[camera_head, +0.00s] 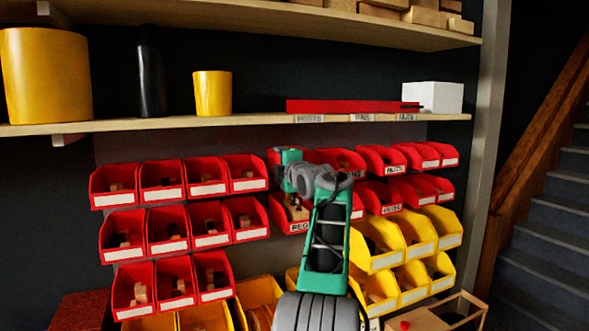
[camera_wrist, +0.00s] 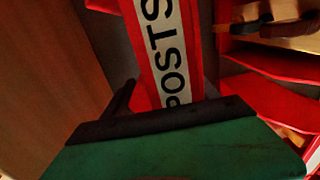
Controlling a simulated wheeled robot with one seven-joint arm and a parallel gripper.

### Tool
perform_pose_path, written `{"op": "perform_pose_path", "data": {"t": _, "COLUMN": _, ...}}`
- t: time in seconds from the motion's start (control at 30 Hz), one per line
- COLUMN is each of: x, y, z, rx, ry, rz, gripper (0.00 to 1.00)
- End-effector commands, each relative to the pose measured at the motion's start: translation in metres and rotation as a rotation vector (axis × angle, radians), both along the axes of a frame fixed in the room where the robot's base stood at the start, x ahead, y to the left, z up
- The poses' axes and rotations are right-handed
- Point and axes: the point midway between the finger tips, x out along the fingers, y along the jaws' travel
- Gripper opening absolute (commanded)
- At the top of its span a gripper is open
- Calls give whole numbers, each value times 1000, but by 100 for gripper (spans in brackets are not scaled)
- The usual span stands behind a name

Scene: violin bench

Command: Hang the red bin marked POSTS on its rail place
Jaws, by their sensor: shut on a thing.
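The red bin marked POSTS (camera_wrist: 158,45) fills the middle of the wrist view, its white label running up the picture. My gripper (camera_wrist: 160,118) is shut on this bin, with a dark finger against the left side of its front. In the head view my gripper (camera_head: 291,160) is at the upper row of red bins, left of the middle. There it covers much of what is behind it, and I cannot read POSTS on any bin. I cannot tell whether the held bin touches the rail; the rail itself is hidden.
Red bins (camera_head: 168,247) hang in rows on the left and red bins (camera_head: 380,158) on the right, close to my gripper. Yellow bins (camera_head: 372,262) hang lower. A wooden shelf (camera_head: 200,123) runs above. A wooden tray (camera_head: 470,298) stands at lower right.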

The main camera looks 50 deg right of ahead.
Motion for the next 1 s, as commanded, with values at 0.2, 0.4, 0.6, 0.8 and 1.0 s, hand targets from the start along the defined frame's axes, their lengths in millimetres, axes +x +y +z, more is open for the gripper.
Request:
{"op": "perform_pose_path", "data": {"t": 0.2, "x": 0, "y": 0, "z": -4, "rx": -1, "ry": -1, "rz": 0, "gripper": 24}}
{"op": "perform_pose_path", "data": {"t": 0.4, "x": 0, "y": 0, "z": -7, "rx": -1, "ry": -1, "rz": 0, "gripper": 24}}
{"op": "perform_pose_path", "data": {"t": 0.6, "x": 0, "y": 0, "z": -10, "rx": 0, "ry": 0, "rz": 0, "gripper": 24}}
{"op": "perform_pose_path", "data": {"t": 0.8, "x": 0, "y": 0, "z": -13, "rx": 0, "ry": 0, "rz": 0, "gripper": 24}}
{"op": "perform_pose_path", "data": {"t": 1.0, "x": 0, "y": 0, "z": -16, "rx": -1, "ry": -1, "rz": 0, "gripper": 24}}
